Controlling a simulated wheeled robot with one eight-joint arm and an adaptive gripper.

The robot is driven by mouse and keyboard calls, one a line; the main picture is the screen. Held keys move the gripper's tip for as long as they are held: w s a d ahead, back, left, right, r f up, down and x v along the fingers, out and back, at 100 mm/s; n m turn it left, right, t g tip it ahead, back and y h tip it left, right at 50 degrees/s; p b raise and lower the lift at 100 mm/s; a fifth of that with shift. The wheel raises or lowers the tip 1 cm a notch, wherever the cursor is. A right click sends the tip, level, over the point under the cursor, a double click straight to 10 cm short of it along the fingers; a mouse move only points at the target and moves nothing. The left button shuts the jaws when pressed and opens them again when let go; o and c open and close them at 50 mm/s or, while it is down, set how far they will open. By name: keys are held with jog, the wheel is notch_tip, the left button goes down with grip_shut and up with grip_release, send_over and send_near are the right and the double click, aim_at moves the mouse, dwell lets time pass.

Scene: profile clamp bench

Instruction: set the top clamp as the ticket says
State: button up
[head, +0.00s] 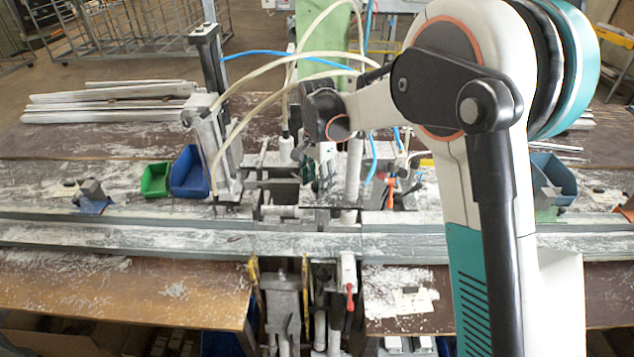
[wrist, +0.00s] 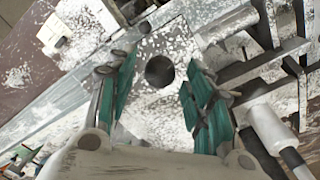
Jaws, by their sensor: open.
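The clamp bench (head: 300,240) stands ahead, with a clamp assembly at its middle. A tall upright clamp column (head: 213,150) rises at its left, with pale hoses running to it. I cannot tell for sure which part is the top clamp. My gripper (head: 318,178) is low over the middle of the assembly, partly hidden by my arm. In the wrist view my gripper (wrist: 158,75) is open, with teal fingers apart and nothing between them but a speckled metal plate (wrist: 165,45) with a dark round hole beyond. No ticket text is readable; a pale card (head: 412,300) lies at the front right.
A green bin (head: 156,180) and a blue bin (head: 188,174) stand left of the column; another blue bin (head: 553,178) stands at the right. Metal profiles (head: 110,100) lie at the back left. A red-handled lever (head: 349,285) is at the front. White chips litter the bench.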

jog(key=shift+f, duration=0.3)
grip_shut()
jog(key=shift+s+f+b, duration=0.1)
jog(key=shift+f+b, duration=0.95)
jog(key=shift+f, duration=0.25)
jog(key=shift+r, duration=0.1)
grip_release()
